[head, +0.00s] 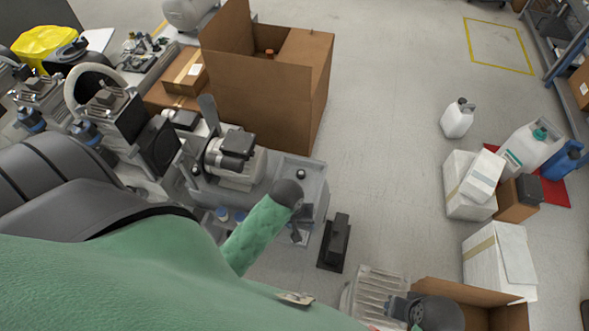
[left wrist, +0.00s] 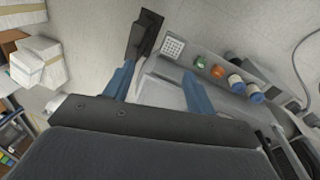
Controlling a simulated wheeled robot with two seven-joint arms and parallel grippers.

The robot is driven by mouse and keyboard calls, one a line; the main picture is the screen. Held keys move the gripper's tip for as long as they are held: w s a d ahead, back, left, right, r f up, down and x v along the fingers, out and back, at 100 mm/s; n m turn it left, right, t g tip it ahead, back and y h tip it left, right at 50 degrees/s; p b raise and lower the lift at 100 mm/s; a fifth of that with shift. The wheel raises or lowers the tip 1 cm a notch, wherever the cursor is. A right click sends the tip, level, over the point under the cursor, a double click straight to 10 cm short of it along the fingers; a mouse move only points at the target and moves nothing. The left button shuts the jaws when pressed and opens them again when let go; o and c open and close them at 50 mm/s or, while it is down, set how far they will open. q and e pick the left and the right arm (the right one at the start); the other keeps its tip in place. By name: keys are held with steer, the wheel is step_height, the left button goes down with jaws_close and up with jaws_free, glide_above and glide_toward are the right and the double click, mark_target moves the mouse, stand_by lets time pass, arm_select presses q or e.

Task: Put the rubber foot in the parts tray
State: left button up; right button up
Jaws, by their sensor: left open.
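My left gripper (head: 297,235) is partly hidden behind its own green arm in the head view, over the near edge of the grey bench (head: 312,205). In the left wrist view its two blue fingers (left wrist: 157,88) stand apart, with nothing held between them and a pale grey surface beyond. A small dark round piece (head: 301,174), possibly the rubber foot, lies on the bench's right corner in the head view. I cannot make out the parts tray for certain. A dark part of my right arm (head: 403,308) shows at the bottom edge; its jaws are unclear.
A compressor (head: 232,160) stands on the bench beside a large open cardboard box (head: 255,100). Green, orange and blue-capped containers (left wrist: 236,84) line the bench in the wrist view. A black pedal-like object (head: 335,243) sits on the floor. White boxes (head: 500,255) stand right; the middle floor is clear.

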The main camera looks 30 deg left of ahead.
arm_select(q)
steer(key=s+d+r+m, duration=0.4)
steer(key=s+r+m, duration=0.3)
steer(key=s, duration=0.4)
steer(key=shift+d+r+t, duration=0.2)
steer(key=shift+r+t, duration=0.2)
steer(key=shift+r, duration=0.2)
